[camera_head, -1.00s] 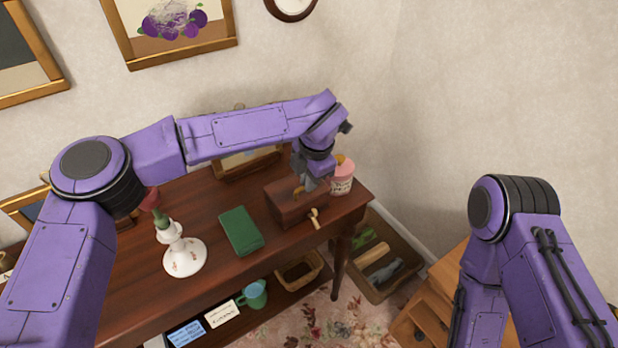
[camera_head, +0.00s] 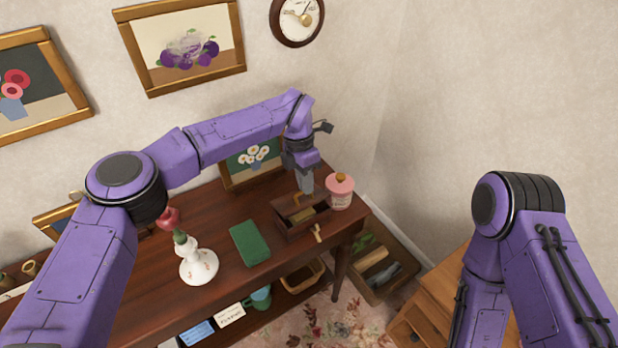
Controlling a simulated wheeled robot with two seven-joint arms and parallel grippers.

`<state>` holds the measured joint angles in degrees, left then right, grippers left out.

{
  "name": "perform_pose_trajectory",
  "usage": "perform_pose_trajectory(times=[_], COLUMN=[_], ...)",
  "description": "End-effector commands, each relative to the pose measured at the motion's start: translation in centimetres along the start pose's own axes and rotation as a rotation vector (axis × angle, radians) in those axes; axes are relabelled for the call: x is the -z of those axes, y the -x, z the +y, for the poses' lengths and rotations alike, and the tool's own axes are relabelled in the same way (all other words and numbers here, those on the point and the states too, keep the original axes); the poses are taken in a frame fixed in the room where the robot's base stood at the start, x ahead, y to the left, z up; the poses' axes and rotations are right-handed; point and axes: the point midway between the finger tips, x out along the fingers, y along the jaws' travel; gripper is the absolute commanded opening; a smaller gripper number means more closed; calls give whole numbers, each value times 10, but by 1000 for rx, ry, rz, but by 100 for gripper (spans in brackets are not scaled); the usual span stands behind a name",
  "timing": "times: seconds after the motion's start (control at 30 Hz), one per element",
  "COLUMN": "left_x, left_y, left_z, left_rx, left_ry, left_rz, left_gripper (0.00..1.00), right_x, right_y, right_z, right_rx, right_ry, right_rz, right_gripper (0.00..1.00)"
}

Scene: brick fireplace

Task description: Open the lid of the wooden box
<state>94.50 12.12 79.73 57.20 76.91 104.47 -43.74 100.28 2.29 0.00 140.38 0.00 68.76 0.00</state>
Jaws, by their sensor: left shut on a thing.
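The wooden box (camera_head: 290,228) is dark brown and stands near the right end of the dark table. Its lid (camera_head: 286,203) is tilted up at the back, and the inside shows with something yellowish in it. A gold-coloured handle shows on the lid. My left gripper (camera_head: 305,188) points down at the raised lid and is shut on it. The fingertips are small and partly hidden at the lid. My right arm comes in at the right, with its gripper out of view.
A pink jar (camera_head: 340,192) stands close to the right of the box. A small gold key-like thing (camera_head: 317,233) is at its front. A framed flower picture (camera_head: 238,172) stands behind.

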Motion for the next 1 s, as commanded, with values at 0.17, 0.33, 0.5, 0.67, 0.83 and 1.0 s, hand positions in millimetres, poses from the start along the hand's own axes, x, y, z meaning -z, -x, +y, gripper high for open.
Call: perform_pose_trajectory(times=[0.17,0.33,0.5,0.67,0.83,1.0], left_x=[-1,-1,-1,-1,0,0], left_y=[8,10,12,13,13,13], left_z=[8,15,18,20,20,20], left_rx=[102,167,209,226,232,231], left_ry=[3,1,0,-1,-1,-1], left_rz=[-2,-2,-2,0,1,1], left_gripper=[0,0,0,0,0,0], right_x=[4,4,4,4,4,4], right_y=[10,9,9,9,9,9], right_z=[1,1,1,1,1,1], right_rx=[0,0,0,0,0,0], right_ry=[0,0,0,0,0,0], right_rz=[0,0,0,0,0,0], right_gripper=[38,38,38,38,38,38])
